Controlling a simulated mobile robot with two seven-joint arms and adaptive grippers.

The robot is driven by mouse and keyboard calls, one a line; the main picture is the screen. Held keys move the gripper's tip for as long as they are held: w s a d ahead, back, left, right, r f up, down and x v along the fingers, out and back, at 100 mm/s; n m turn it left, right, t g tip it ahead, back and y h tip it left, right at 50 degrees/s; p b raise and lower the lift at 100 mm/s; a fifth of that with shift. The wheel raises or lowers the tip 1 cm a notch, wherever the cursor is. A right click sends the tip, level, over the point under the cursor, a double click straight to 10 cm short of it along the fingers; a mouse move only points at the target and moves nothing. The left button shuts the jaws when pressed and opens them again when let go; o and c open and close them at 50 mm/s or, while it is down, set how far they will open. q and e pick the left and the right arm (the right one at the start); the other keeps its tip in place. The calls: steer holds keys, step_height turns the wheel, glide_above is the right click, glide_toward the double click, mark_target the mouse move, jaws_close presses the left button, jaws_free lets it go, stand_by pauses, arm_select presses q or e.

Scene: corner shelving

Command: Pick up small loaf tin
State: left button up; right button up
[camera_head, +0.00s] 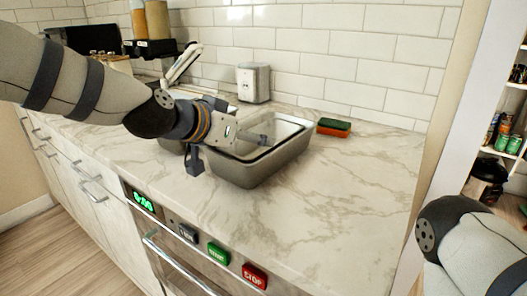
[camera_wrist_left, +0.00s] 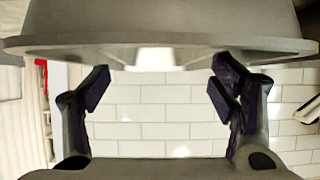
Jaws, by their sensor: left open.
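A grey metal loaf tin (camera_head: 262,171) stands on the marble counter (camera_head: 330,190), its open top facing up. My right gripper is out of view.
An orange and green sponge (camera_head: 334,127) lies right of the tin. A white canister-like box (camera_head: 253,82) stands against the tiled wall. Counter to the right and in front is clear.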

arm_select(q)
steer(key=x, duration=0.4)
steer(key=shift+w+d, duration=0.1)
steer(key=shift+d, duration=0.05)
steer(key=shift+r, duration=0.2)
steer(key=c, duration=1)
